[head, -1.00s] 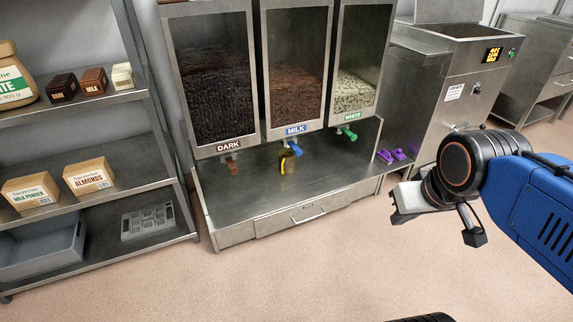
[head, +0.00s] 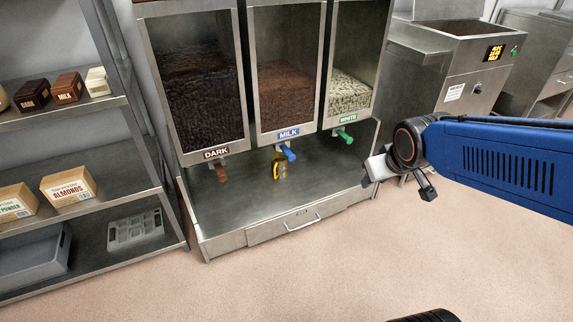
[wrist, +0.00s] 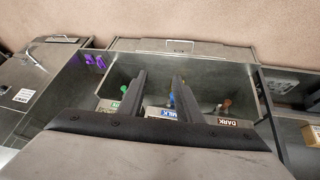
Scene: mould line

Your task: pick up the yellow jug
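The yellow jug (head: 280,168) is small and stands on the steel counter of the dispenser, under the blue tap of the MILK bin. My gripper (head: 372,170) is to the right of the jug in the head view, above the counter's right end and apart from the jug. In the wrist view my gripper (wrist: 160,76) shows two dark fingers spread apart with nothing between them. The jug is not clear in the wrist view, where the fingers and dispenser parts crowd that spot.
The dispenser has DARK, MILK and WHITE bins with a brown tap (head: 221,172), blue tap (head: 288,152) and green tap (head: 345,136) over the counter (head: 235,213). A shelf rack (head: 150,190) stands left. Front floor is clear.

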